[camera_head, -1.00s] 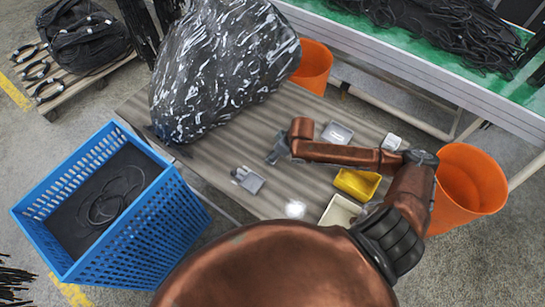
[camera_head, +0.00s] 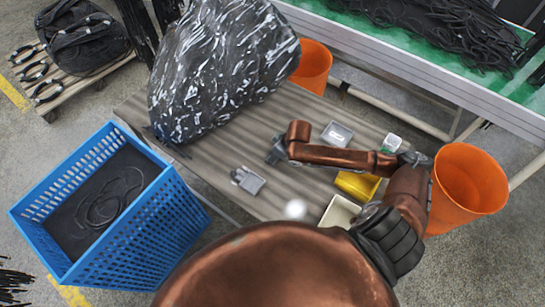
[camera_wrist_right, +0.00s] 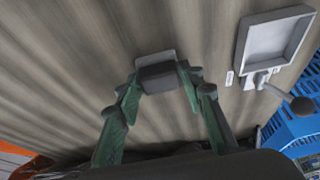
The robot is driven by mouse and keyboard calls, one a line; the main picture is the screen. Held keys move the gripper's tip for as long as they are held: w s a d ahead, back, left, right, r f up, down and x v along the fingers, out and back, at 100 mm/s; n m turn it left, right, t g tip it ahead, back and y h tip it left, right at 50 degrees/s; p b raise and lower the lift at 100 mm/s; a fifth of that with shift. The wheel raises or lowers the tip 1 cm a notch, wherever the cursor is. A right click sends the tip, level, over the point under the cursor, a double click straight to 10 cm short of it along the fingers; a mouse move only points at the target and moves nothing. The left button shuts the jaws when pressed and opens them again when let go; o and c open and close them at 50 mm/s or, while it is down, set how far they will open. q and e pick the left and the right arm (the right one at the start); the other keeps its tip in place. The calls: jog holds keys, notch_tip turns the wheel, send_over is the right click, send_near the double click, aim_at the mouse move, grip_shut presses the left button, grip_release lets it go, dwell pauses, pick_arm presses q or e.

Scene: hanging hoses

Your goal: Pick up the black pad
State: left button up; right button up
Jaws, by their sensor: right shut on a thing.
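My right gripper (camera_head: 274,154) is over the corrugated table, left of its copper arm. In the right wrist view its green fingers (camera_wrist_right: 157,82) are closed on the sides of a small dark block, the black pad (camera_wrist_right: 158,77), which has a lighter grey upper face. The pad is close to the table surface; I cannot tell whether it touches it. In the head view the gripper mostly hides the pad. My left gripper is not in view.
A grey square tray with a handle (camera_head: 248,180) lies left of the gripper, also in the wrist view (camera_wrist_right: 275,45). A grey box (camera_head: 336,134), yellow bin (camera_head: 357,185) and white bin (camera_head: 340,211) stand right. A wrapped bundle (camera_head: 220,75), blue crate (camera_head: 165,220) and orange bucket (camera_head: 468,195) surround.

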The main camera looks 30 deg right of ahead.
aim_at(271, 153)
jog(key=shift+c, duration=0.9)
jog(key=shift+r, duration=0.15)
jog(key=shift+r, duration=0.3)
notch_tip(271, 153, up, 2)
jog(key=shift+r+p, duration=0.1)
jog(key=shift+p, duration=0.3)
jog(key=s+a+r+p, duration=0.4)
jog(key=s+r+p, duration=0.3)
jog(key=s+r, duration=0.3)
jog(key=shift+s+a, duration=0.15)
jog(key=shift+s, duration=1.45)
